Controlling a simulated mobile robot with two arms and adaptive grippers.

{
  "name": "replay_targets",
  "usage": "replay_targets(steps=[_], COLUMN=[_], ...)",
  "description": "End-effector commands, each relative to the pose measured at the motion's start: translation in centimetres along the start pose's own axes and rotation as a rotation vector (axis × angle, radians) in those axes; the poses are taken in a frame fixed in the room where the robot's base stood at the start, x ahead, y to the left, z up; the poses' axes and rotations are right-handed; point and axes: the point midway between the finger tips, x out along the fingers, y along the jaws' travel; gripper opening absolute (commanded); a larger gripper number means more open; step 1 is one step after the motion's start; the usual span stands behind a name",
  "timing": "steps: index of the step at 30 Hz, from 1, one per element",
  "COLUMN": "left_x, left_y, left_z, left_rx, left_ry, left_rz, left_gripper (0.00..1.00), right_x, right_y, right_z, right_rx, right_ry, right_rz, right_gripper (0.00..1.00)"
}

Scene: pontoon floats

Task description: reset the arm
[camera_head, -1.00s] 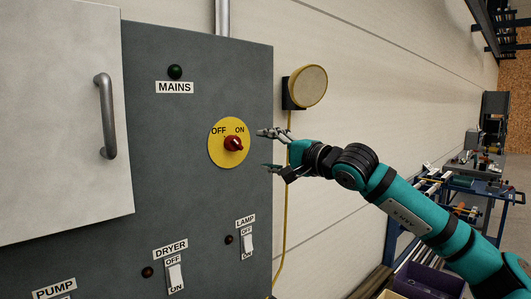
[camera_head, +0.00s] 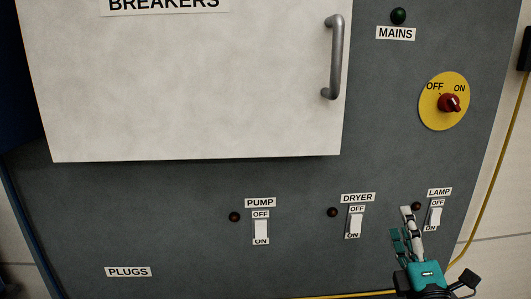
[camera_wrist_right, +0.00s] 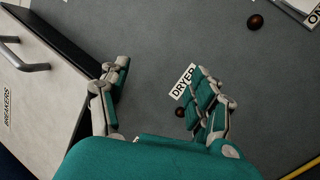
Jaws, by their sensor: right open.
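My right gripper (camera_head: 402,224) is at the lower right of the head view, in front of the grey panel (camera_head: 190,195), just left of the lamp switch (camera_head: 435,216). Its fingers are apart and empty; contact with the panel cannot be told. In the right wrist view the open gripper (camera_wrist_right: 160,88) faces the panel, and the right finger partly overlaps the DRYER label (camera_wrist_right: 181,82). The red mains knob (camera_head: 449,103) on its yellow disc is above the gripper. My left gripper is not in view.
A white BREAKERS door (camera_head: 190,90) with a grey handle (camera_head: 334,55) stands out from the panel at upper left. The pump switch (camera_head: 261,229) and dryer switch (camera_head: 354,222) are left of the gripper. The mains lamp (camera_head: 398,16) is dark. A yellow cable (camera_head: 480,205) runs at right.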

Motion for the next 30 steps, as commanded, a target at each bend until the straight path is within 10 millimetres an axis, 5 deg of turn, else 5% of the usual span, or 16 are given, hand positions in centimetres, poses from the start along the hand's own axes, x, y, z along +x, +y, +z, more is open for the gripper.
replay_targets(steps=[3,10,15,21,27,30], left_x=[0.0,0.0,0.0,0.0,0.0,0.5], left_y=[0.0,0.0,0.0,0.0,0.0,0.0], left_z=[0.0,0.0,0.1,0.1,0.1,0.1], left_rx=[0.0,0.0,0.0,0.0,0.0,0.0], left_ry=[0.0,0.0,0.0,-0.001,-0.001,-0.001], left_rz=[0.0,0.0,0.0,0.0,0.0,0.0], left_gripper=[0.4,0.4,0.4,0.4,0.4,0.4], right_x=[-5.3,-18.8,-26.9,-34.0,-39.8,-40.3], right_y=[-7.7,-17.9,-20.4,-20.7,-19.7,-23.3], right_z=[0.0,-2.8,-5.5,-8.1,-10.4,-11.2], right_rx=[0.359,0.831,1.012,1.133,1.214,1.201], right_ry=[-0.158,-0.478,-0.657,-0.813,-0.951,-0.956], right_rz=[-0.306,-0.841,-1.114,-1.344,-1.543,-1.55], right_gripper=[0.63,0.63,0.63,0.63,0.63,0.63])
